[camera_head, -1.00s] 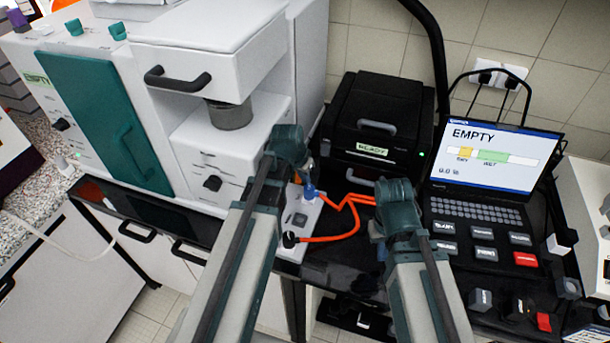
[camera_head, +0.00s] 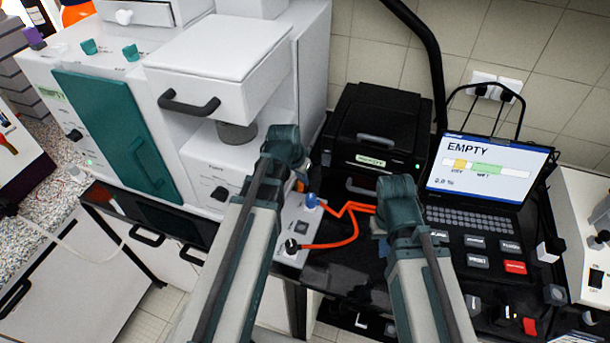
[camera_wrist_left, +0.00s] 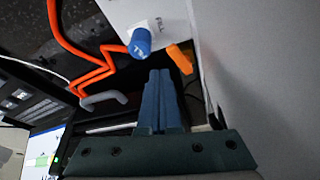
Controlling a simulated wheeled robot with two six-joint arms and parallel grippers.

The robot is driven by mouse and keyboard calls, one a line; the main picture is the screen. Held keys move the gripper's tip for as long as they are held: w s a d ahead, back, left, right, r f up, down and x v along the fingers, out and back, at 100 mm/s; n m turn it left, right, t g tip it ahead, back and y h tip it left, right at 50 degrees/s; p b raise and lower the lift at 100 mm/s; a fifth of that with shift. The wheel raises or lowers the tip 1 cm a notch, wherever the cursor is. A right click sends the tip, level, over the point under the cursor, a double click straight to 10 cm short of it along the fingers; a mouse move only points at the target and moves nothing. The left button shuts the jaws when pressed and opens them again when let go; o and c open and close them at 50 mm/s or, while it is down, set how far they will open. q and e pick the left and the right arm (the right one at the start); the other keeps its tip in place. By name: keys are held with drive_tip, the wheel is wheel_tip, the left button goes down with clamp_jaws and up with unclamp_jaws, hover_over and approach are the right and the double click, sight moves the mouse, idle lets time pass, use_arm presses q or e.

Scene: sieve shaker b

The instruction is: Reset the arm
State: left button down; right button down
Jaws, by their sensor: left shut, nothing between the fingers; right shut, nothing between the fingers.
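My left gripper (camera_head: 290,155) is in front of the white machine, above the small white box with the blue knob. Its blue fingers (camera_wrist_left: 160,90) are shut and empty in the left wrist view, pointing past the blue knob (camera_wrist_left: 140,41) with no clear contact. My right gripper (camera_head: 396,195) is over the black bench in front of the black printer-like box, shut with nothing in it. Its fingers are largely hidden behind its own wrist in the head view.
The white machine (camera_head: 225,65) has a teal door (camera_head: 115,130) and a protruding drawer. The black box (camera_head: 375,125) and a laptop (camera_head: 485,170) reading "EMPTY" stand at the back. An orange cable (camera_head: 345,215) loops between the arms. Dark button blocks (camera_head: 478,262) lie at the right.

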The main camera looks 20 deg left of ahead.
use_arm(q)
drive_tip(key=shift+s+r, duration=0.15)
drive_tip(key=shift+r, duration=0.2)
use_arm(e)
drive_tip(key=shift+r, duration=0.35)
